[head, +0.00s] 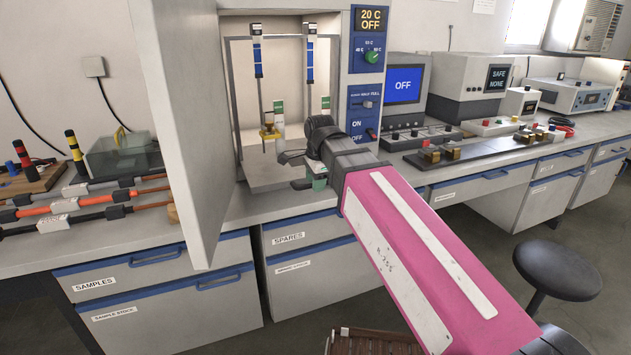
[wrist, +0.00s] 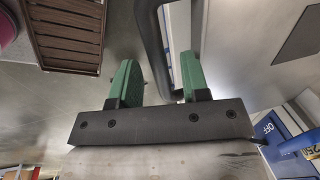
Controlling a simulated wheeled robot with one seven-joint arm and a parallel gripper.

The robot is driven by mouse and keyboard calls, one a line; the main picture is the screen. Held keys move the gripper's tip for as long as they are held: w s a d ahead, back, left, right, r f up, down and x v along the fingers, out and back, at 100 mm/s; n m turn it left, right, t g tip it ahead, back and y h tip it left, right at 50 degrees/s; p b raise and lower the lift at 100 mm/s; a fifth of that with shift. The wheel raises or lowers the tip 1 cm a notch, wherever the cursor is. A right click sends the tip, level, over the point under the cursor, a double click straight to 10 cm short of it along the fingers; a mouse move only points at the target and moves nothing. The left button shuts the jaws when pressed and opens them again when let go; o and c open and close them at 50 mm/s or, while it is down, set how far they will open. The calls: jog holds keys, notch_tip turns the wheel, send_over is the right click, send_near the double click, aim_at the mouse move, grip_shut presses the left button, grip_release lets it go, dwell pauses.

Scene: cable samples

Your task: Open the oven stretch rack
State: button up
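The oven (head: 346,60) is a pale cabinet in the head view. Its door (head: 185,130) stands swung out to the left, with the chamber exposed. Inside, the stretch rack (head: 262,97) shows upright rods, blue-and-white pieces at the top, green pieces lower down and a yellow clamp-like part. My gripper (head: 303,172) is in front of the lower chamber opening, partly hidden by my own wrist. In the wrist view my gripper (wrist: 158,80) has its two green fingers apart. A dark curved bar (wrist: 150,40) shows between them; I cannot tell what it belongs to or whether they touch.
The oven control panel (head: 366,100) stands just right of my wrist. Cable samples (head: 75,205) and a clear box (head: 122,155) lie on the left bench. Instruments line the right bench. A round stool (head: 556,270) and a brown slatted object (head: 368,343) stand in front.

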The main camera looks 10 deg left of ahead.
jog(key=shift+r, duration=0.15)
notch_tip(320, 180, up, 10)
jog(key=s+d, duration=0.1)
jog(key=shift+s+r, duration=0.2)
jog(key=shift+s, duration=0.15)
dwell(0.5)
